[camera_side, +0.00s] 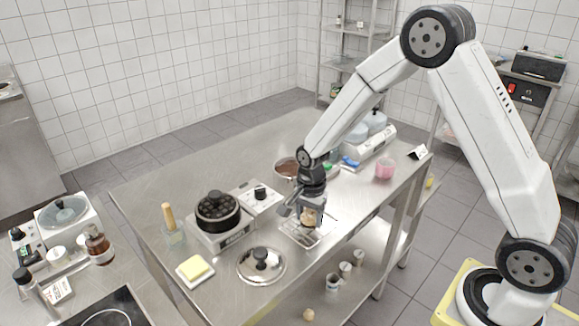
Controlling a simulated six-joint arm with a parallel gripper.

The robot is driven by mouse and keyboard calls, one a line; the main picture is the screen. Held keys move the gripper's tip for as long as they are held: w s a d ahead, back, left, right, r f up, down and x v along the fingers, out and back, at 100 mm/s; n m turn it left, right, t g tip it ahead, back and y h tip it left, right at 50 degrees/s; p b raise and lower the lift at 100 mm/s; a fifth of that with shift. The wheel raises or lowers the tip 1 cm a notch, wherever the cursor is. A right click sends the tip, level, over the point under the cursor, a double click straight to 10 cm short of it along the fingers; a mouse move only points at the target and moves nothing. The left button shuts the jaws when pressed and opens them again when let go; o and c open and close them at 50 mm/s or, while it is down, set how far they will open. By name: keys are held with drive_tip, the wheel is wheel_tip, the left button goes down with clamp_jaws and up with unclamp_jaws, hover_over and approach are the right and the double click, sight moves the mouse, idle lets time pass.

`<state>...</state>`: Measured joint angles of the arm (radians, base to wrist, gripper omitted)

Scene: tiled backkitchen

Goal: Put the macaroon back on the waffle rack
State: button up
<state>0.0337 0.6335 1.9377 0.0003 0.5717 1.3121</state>
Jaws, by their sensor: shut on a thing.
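My gripper (309,213) points down over the right half of the steel table and is shut on a small tan macaroon (308,219). The macaroon shows between the fingers, partly covered by them. The waffle rack (294,234), a small pale metal rack, lies on the table directly below my gripper. The macaroon appears just above the rack; I cannot tell whether it touches it. The gripper hides part of the rack's far side.
A pot lid (261,266) lies left of the rack, near the front edge.

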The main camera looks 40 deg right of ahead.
sight(314, 216)
drive_tip(key=shift+f, duration=0.15)
drive_tip(key=o, duration=1.2)
drive_tip(key=shift+o, duration=0.2)
drive_tip(key=shift+r, duration=0.2)
wheel_tip(314, 216, up, 12)
idle(0.5)
drive_tip(key=s+a+f+n+t, duration=0.1)
drive_tip(key=s+f+n+t, duration=0.1)
drive_tip(key=s+n, duration=1.2)
drive_tip(key=shift+a+f+n+t, duration=0.2)
drive_tip(key=shift+f+n+t, duration=0.1)
drive_tip(key=shift+f+n, duration=0.45)
